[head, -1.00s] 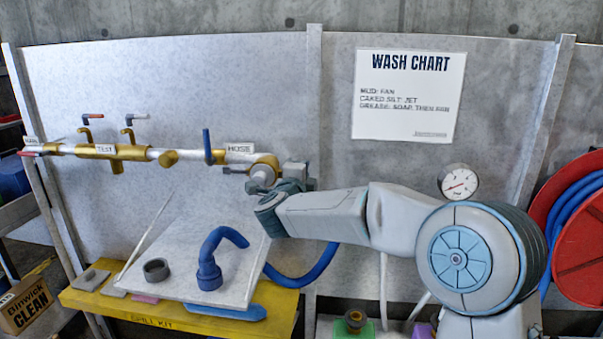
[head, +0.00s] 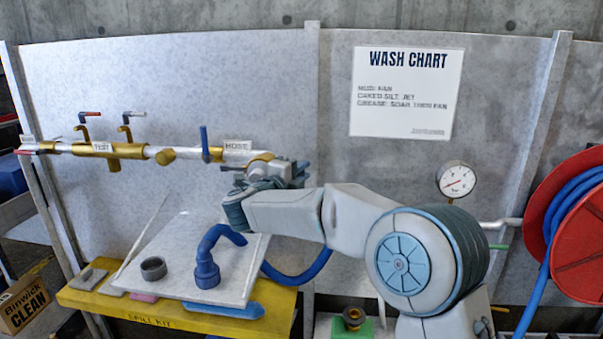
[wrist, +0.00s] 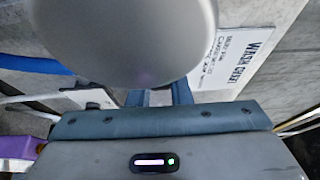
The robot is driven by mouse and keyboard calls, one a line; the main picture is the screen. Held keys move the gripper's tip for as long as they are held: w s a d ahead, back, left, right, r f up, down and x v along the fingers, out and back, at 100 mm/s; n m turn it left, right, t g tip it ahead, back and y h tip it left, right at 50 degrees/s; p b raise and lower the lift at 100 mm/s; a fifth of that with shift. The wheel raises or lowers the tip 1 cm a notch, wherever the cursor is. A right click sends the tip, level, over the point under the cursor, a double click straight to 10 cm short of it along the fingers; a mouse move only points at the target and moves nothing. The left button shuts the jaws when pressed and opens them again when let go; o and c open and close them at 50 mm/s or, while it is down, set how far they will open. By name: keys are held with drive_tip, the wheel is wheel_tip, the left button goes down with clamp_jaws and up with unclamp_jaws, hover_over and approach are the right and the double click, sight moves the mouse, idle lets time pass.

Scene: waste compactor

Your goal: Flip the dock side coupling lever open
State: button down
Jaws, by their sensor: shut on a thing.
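The coupling (head: 262,159) is a brass collar with a grey body at the right end of the white pipe, beside the HOSE label. A small grey lever arm (head: 232,167) sticks out on its left side. My gripper (head: 284,172) is at the coupling's right side, shut on what appears to be the lever there. The held part is mostly hidden by the fingers. In the wrist view, a large grey rounded body (wrist: 130,40) fills the top and covers the fingertips; only the finger bases show below it.
A yellow spill kit bench (head: 170,318) stands below, with a tilted white board (head: 190,275), a blue elbow hose (head: 208,268) and a dark ring (head: 153,268). A blue valve handle (head: 205,143) stands left of the coupling. A red hose reel (head: 590,230) is at the right.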

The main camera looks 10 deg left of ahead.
drive_tip(key=c, duration=1.3)
unclamp_jaws()
drive_tip(key=b+v, duration=0.2)
drive_tip(key=v, duration=1.2)
drive_tip(key=shift+w, duration=0.1)
